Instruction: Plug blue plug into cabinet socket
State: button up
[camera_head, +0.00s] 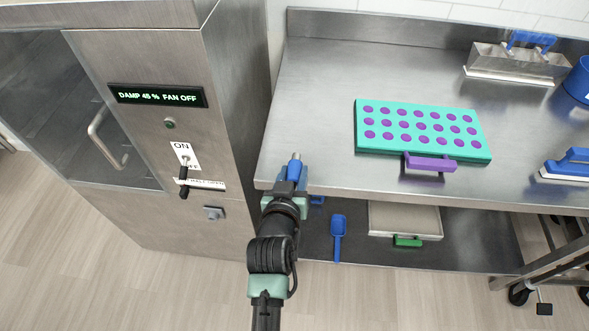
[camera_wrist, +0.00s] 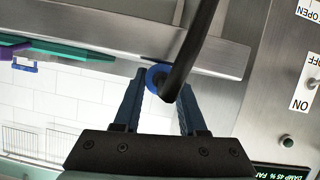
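The blue plug (camera_head: 294,171) has a silver tip pointing up and away in the head view. My gripper (camera_head: 290,184) is shut on it, beside the front left corner of the steel table. In the wrist view the plug's round blue end (camera_wrist: 154,76) sits between the fingertips, and a thick black cable (camera_wrist: 196,42) runs from it across the view. The cabinet (camera_head: 170,110) stands to the left. Its small grey socket (camera_head: 213,213) is low on the front panel, left of my gripper and clearly apart from the plug. The socket cannot be made out in the wrist view.
A teal mold (camera_head: 474,150) with purple pieces lies on the table (camera_head: 322,75). A blue scoop (camera_head: 338,232) and a tray (camera_head: 404,218) lie on the lower shelf.

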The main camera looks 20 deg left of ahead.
aim_at(293, 173)
grip_shut()
notch_tip(293, 173, up, 10)
jog(key=shift+r, duration=0.1)
dwell(0.4)
jog(key=shift+c, duration=0.2)
grip_release()
grip_shut()
dwell(0.6)
